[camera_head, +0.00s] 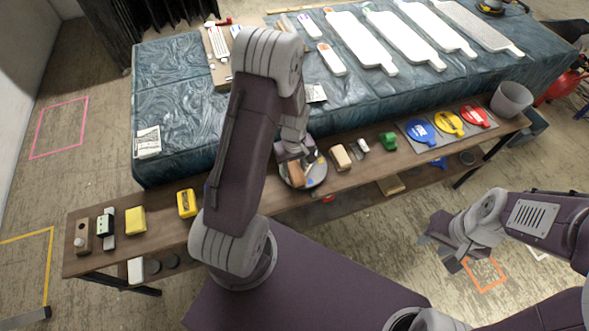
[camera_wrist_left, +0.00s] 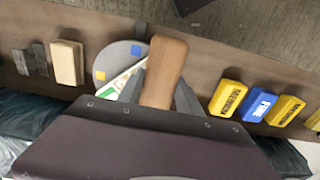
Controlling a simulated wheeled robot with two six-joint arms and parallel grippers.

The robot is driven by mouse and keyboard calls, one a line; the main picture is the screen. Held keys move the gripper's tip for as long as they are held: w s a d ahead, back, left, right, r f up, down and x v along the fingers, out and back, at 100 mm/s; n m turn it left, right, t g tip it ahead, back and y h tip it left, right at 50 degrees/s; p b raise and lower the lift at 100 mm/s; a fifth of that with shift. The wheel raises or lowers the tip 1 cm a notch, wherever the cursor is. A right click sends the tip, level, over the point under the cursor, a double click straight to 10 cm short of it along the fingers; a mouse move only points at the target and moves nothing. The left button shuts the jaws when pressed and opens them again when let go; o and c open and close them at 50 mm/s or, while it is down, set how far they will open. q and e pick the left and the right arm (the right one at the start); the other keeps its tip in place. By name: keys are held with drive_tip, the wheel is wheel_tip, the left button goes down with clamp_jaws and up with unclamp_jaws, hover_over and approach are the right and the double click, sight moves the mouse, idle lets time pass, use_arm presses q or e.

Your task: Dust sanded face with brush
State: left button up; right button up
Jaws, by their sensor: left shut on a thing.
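My left gripper (camera_head: 293,158) is shut on a wooden handle, likely the brush (camera_wrist_left: 166,68), over the wooden bench. The handle also shows in the head view (camera_head: 295,174); its bristles cannot be made out. Under and beside it lies a round grey plate (camera_wrist_left: 116,52) with blue and yellow squares. Several white paddle-shaped panels (camera_head: 360,42) lie on the blue covered table beyond; I cannot tell which face is sanded. My right gripper (camera_head: 446,250) is open and empty, low over the floor at the right.
The wooden bench (camera_head: 95,262) carries yellow blocks (camera_head: 187,203), a tan block (camera_head: 341,157), a green block (camera_head: 388,141) and blue, yellow and red discs (camera_head: 420,130). A grey bucket (camera_head: 511,99) stands at its right end. A tool tray is at the back of the covered table (camera_head: 170,95).

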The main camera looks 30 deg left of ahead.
use_arm(q)
drive_tip(key=shift+w+r+p, duration=0.2)
drive_tip(key=shift+r+p, duration=0.5)
drive_tip(key=shift+r, duration=0.2)
wheel_tip(320, 180, up, 4)
drive_tip(key=p, duration=0.3)
drive_tip(key=shift+s+f, duration=0.1)
